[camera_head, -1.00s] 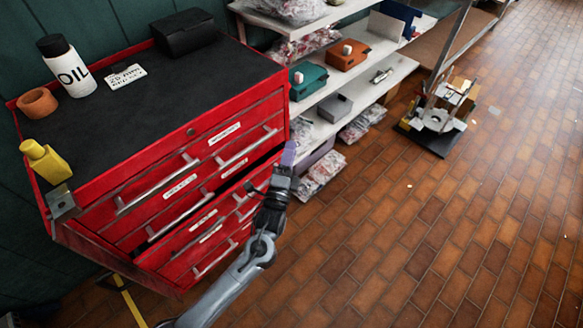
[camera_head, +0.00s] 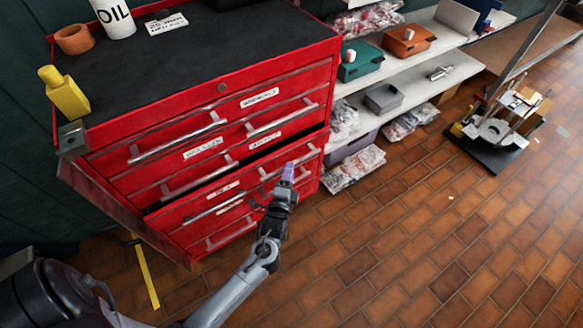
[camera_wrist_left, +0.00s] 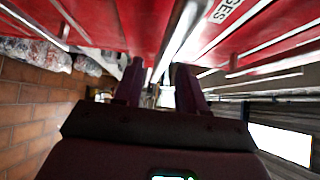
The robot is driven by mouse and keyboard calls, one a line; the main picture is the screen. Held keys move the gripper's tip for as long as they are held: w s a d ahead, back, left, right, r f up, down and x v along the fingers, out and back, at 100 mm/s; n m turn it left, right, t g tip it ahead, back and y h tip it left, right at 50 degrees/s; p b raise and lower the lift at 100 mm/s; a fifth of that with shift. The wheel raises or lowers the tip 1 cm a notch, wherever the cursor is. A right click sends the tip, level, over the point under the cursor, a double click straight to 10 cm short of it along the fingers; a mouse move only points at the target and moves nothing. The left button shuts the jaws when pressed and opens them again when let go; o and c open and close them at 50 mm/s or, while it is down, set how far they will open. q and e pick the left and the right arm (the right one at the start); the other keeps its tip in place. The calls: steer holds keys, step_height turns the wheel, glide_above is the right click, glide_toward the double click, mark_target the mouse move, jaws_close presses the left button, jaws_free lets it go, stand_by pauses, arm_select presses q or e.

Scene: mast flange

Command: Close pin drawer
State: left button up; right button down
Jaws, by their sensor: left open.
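The red tool cabinet (camera_head: 222,104) stands at the left in the head view, with several labelled drawers and long silver handles. A drawer in its lower part (camera_head: 240,178) stands out a little, with a dark gap above its front. The labels are too small to read, so I cannot tell which is the pin drawer. My left gripper (camera_head: 288,172) is in front of the right part of this drawer, near its handle. In the left wrist view its two fingers (camera_wrist_left: 160,88) are apart, with a silver handle bar (camera_wrist_left: 178,38) running ahead of them; contact is unclear. My right gripper is not in view.
An oil bottle (camera_head: 113,17), a yellow bottle (camera_head: 65,93) and an orange cup (camera_head: 75,39) stand on the cabinet top. White shelves (camera_head: 455,70) with bins are to the right.

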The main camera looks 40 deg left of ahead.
arm_select(q)
steer(key=shift+b+x, duration=0.55)
steer(key=shift+x, duration=1.4)
jaws_close()
steer(key=shift+r, duration=0.1)
